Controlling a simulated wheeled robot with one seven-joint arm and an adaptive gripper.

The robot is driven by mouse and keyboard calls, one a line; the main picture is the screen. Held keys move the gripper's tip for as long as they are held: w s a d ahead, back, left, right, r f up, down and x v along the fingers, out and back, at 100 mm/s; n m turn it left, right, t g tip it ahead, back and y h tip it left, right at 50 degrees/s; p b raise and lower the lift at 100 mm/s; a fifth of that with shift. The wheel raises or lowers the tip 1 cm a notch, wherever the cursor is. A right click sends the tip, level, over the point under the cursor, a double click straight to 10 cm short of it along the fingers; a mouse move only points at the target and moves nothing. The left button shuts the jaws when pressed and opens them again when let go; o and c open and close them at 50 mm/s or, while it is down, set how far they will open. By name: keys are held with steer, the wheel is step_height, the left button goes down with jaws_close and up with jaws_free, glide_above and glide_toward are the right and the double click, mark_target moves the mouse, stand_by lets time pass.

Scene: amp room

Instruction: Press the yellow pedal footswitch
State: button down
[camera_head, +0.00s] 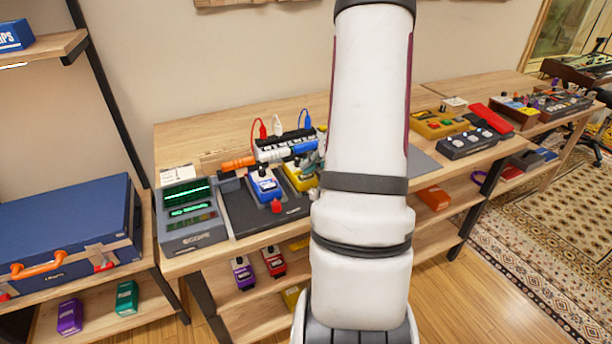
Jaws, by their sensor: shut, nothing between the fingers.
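The yellow pedal footswitch (300,178) sits on a dark board on the wooden bench, just right of a blue pedal. My arm hides its right side. My gripper (312,162) shows only as a small grey part at the arm's left edge, by the yellow pedal's upper right. It is shut with nothing in it. The rest of it is behind my arm, and I cannot tell whether it touches the pedal.
The blue pedal (265,185) with a red knob stands close on the left. A power strip with cables (285,145) lies behind. A grey device with green screens (190,213) stands left. More pedals and boxes (440,123) are right of my arm.

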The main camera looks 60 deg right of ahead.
steer(key=shift+f, duration=0.15)
stand_by(0.4)
steer(key=shift+r+p, duration=0.7)
steer(key=shift+r, duration=0.2)
steer(key=shift+r, duration=0.15)
steer(key=shift+r+p, duration=2)
steer(key=shift+r, duration=0.35)
